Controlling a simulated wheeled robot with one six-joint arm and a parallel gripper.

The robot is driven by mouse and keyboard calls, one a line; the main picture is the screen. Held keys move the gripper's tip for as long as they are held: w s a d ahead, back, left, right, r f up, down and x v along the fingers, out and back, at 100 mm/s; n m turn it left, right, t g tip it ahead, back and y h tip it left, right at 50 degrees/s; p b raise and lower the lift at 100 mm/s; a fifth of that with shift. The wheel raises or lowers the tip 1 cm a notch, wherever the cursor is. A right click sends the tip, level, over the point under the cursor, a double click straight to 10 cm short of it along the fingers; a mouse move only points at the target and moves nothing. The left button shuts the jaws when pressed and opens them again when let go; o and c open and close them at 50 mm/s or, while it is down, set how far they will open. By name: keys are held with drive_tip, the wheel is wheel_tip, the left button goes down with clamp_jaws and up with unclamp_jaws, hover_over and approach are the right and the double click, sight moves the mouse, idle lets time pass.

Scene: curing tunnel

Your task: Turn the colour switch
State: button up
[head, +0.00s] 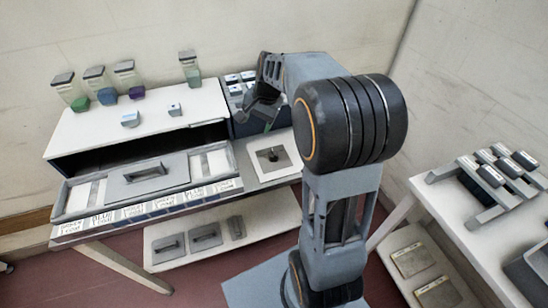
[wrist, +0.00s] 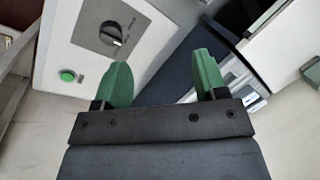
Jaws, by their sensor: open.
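The colour switch shows in the wrist view as a dark round knob (wrist: 111,35) with a light pointer line, on a grey plate (wrist: 88,22) with small markings. The plate is set in a white panel (wrist: 60,50). My gripper (wrist: 162,70) has two green fingers spread apart with nothing between them. The knob lies beyond the left finger, up and to the left, apart from it. In the head view my gripper (head: 262,112) hangs over the right end of the workbench, partly hidden by my arm.
A green button (wrist: 67,75) sits on the same panel. A white square with a dark piece (head: 272,156) lies below my gripper. A side table (head: 470,220) holds a rack on the right.

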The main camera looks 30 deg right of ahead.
sight(273, 152)
drive_tip(key=s+d+g+h, duration=0.2)
drive_tip(key=s+d, duration=0.1)
drive_tip(key=d, duration=0.1)
drive_tip(key=shift+m, duration=0.4)
wheel_tip(273, 152, down, 13)
drive_tip(key=shift+a+f, duration=0.1)
drive_tip(key=shift+a, duration=0.05)
drive_tip(key=c, duration=0.9)
